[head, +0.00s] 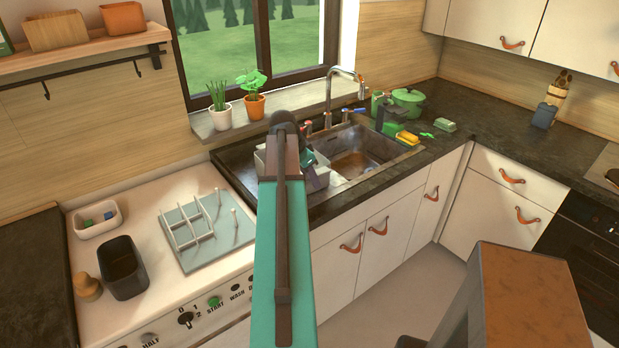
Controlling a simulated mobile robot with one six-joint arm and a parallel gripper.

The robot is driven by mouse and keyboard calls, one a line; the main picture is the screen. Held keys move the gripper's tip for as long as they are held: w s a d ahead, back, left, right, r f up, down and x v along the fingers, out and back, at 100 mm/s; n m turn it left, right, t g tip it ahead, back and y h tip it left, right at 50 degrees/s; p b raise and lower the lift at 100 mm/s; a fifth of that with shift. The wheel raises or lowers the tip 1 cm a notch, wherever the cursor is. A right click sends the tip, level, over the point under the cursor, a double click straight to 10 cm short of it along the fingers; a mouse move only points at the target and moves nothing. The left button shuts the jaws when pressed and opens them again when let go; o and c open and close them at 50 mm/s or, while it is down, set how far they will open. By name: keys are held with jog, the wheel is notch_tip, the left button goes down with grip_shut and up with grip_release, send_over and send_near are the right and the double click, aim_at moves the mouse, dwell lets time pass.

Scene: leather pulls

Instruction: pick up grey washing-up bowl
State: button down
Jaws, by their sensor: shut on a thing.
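The grey washing-up bowl (262,162) is at the left part of the sink unit, by the drainer. My teal arm hides most of it, and only pale grey edges show on either side. My gripper (314,174) is at the bowl, largely covered by my own arm, and is shut on it. Whether the bowl touches the surface under it cannot be told.
The sink basin (362,166) lies to the right, with a tap (330,95) behind. Two potted plants (252,95) stand on the sill. A dish rack (205,230) and dark tub (122,268) are at left. A yellow sponge (407,138) lies right of the basin.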

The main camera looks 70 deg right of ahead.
jog(key=shift+r, duration=0.3)
jog(key=shift+d+r+b, duration=0.1)
jog(key=shift+r+b, duration=0.65)
jog(key=shift+r, duration=0.6)
jog(key=shift+s, duration=0.1)
jog(key=s+a+r+b, duration=0.1)
jog(key=s+a+b, duration=0.3)
jog(key=s, duration=1)
jog(key=shift+a+r, duration=0.35)
jog(key=shift+a, duration=1.15)
jog(key=shift+s, duration=0.1)
